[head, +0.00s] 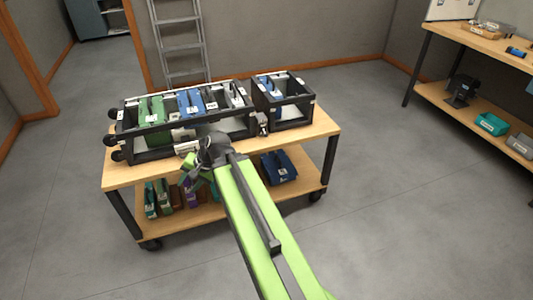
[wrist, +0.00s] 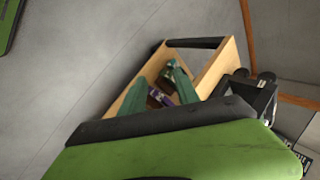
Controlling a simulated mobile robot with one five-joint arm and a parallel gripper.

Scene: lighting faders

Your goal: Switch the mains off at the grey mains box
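I cannot pick out the mains box for certain. A small dark-and-grey fitting (head: 262,124) sits between the two black racks on the trolley, too small to read. A light grey module (head: 236,95) stands at the right end of the larger rack. No switch position can be made out. My gripper (head: 190,163) is in front of the trolley's near edge, below and left of the fitting, and apart from it. In the wrist view my gripper (wrist: 160,82) shows two teal fingers spread apart, with nothing visibly held between them.
The larger rack (head: 152,149) holds green and blue modules; the smaller rack (head: 290,123) holds a blue one. The trolley's lower shelf (head: 235,198) carries more modules. A ladder (head: 182,48) stands behind. A workbench (head: 470,43) is at right. The floor around is clear.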

